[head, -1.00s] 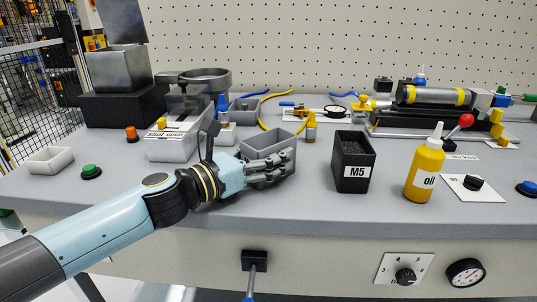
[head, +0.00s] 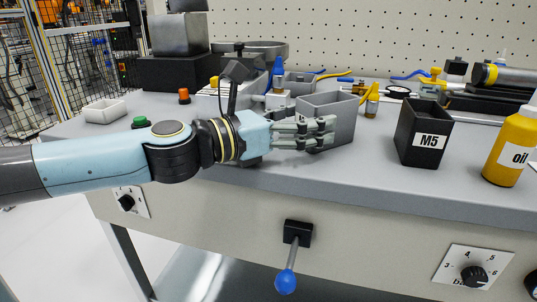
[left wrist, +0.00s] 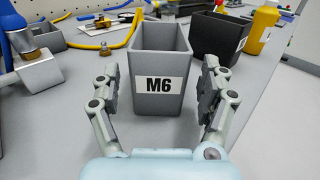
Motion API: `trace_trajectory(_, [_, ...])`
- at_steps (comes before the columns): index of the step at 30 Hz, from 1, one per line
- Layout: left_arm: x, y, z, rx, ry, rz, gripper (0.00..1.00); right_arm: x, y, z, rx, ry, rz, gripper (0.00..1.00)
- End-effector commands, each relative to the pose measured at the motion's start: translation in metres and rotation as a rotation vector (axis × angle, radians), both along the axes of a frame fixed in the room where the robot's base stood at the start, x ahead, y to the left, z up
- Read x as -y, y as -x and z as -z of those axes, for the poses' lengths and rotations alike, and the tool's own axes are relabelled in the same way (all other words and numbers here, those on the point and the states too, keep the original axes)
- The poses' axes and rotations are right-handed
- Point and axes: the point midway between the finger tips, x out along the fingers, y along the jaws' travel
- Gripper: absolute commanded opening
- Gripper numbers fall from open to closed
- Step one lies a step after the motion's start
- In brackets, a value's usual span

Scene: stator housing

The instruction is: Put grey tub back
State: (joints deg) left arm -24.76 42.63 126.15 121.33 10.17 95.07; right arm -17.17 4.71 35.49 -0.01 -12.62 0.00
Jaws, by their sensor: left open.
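The grey tub (head: 338,112) stands upright on the bench near its front edge. In the left wrist view the grey tub (left wrist: 160,64) shows a white label reading M6, and its visible inside looks empty. My left gripper (head: 330,132) is in front of the tub in the head view and hides part of its lower left. In the left wrist view my left gripper (left wrist: 160,78) is open, with one finger on each side of the tub's labelled face. Gaps show between the fingers and the tub's walls. My right gripper is in neither view.
A black tub (head: 422,132) labelled M5 stands to the right, with a yellow oil bottle (head: 511,148) beyond it. A blue-knobbed lever (head: 287,278) hangs below the bench edge. Bare bench lies between the two tubs.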

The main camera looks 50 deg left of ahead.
Motion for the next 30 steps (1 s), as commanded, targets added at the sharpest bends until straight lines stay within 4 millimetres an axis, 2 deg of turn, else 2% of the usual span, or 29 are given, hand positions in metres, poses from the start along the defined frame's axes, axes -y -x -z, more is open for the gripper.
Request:
trace_trajectory(1, [-0.003,0.007,0.006,-0.013,-0.012,-0.002,0.78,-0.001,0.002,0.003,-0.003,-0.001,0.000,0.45])
trace_trajectory(6, [-0.005,0.025,0.001,-0.002,-0.008,0.004,0.78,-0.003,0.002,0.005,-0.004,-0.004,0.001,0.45])
trace_trajectory(9, [-0.010,0.042,0.000,-0.008,-0.011,0.000,0.78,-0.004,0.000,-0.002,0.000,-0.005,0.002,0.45])
trace_trajectory(15, [-0.016,0.063,-0.002,-0.003,-0.005,-0.002,0.78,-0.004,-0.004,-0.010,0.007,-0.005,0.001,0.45])
trace_trajectory(30, [-0.017,0.069,-0.001,-0.001,-0.001,-0.002,0.78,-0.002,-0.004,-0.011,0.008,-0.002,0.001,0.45])
